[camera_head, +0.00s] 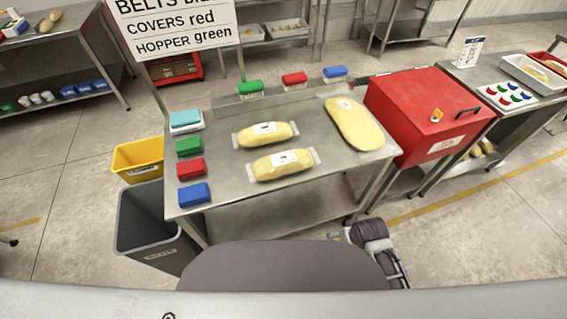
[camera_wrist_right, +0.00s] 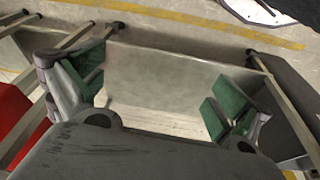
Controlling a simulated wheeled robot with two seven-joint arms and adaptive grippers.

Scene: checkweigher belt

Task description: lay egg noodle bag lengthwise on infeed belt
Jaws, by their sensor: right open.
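Two yellow bags with clear ends and white labels lie on the steel table in the head view, an upper bag (camera_head: 265,134) and a lower bag (camera_head: 284,164). A larger yellow labelled bag (camera_head: 354,124) lies to their right. The labels are too small to read, so I cannot tell which is the egg noodle bag. I cannot make out an infeed belt. My right gripper (camera_wrist_right: 157,88) is open and empty in the right wrist view, its green-padded fingers wide apart, with a steel surface beyond them. My left gripper is not in view.
The steel table (camera_head: 235,190) carries green, red and blue blocks along its left and back edges. A red cabinet (camera_head: 425,115) stands close on the right. A yellow bin (camera_head: 138,160) and a grey bin (camera_head: 150,225) stand at the left. The table's front right is clear.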

